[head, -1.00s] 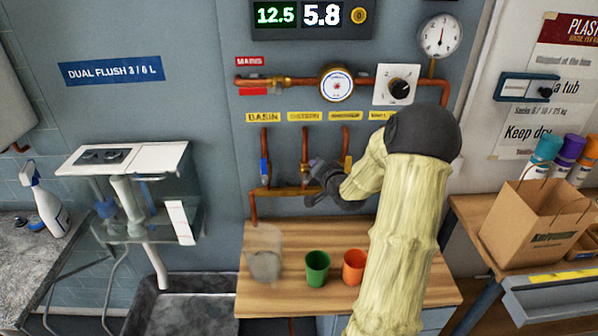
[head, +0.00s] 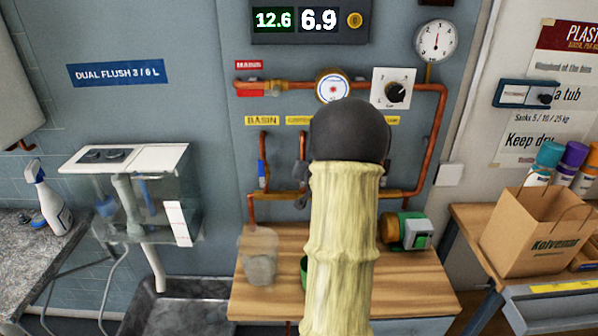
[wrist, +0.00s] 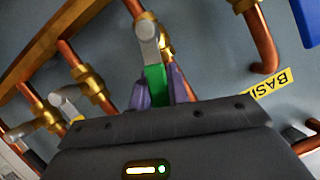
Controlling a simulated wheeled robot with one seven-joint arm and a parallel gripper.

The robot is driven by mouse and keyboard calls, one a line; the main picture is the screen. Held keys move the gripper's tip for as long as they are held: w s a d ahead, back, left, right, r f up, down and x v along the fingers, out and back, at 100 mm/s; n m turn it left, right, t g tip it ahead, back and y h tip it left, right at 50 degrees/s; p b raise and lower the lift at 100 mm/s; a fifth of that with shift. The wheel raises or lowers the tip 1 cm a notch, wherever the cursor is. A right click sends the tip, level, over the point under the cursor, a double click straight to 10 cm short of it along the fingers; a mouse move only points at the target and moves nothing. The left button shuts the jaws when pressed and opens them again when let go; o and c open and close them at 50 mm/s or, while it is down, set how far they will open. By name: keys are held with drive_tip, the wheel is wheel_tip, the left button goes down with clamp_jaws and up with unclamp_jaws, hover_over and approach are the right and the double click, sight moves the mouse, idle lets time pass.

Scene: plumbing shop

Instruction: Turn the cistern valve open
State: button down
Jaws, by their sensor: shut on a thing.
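The cistern valve (wrist: 165,46) is the brass body on a copper pipe, beside the blue-handled basin valve (wrist: 309,22). Its green handle (wrist: 155,80) lies between the purple fingers of my gripper (wrist: 159,88) in the wrist view. The gripper is shut on this handle. In the head view my arm's dark round joint and pale sleeve cover most of the valve, and only a dark edge of the gripper shows at their left. The cistern label (head: 297,120) is partly covered. I cannot tell how far the handle is turned.
More valves on copper pipes (wrist: 75,70) stand close to the gripper on the left in the wrist view. Below, the wooden bench (head: 270,302) holds a clear cup (head: 259,257), a mostly hidden green cup (head: 303,270) and a green pump-like device (head: 410,231).

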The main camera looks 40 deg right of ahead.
drive_tip(key=shift+s+f, duration=0.1)
drive_tip(key=shift+f, duration=0.1)
drive_tip(key=c, duration=1.4)
unclamp_jaws()
drive_tip(key=shift+c, duration=0.2)
drive_tip(key=shift+o, duration=0.5)
drive_tip(key=shift+r, duration=0.1)
drive_tip(key=b+v, duration=0.1)
drive_tip(key=v, duration=1.6)
drive_tip(key=shift+r, duration=0.15)
drive_tip(key=shift+s+a, duration=0.1)
drive_tip(key=shift+c, duration=0.2)
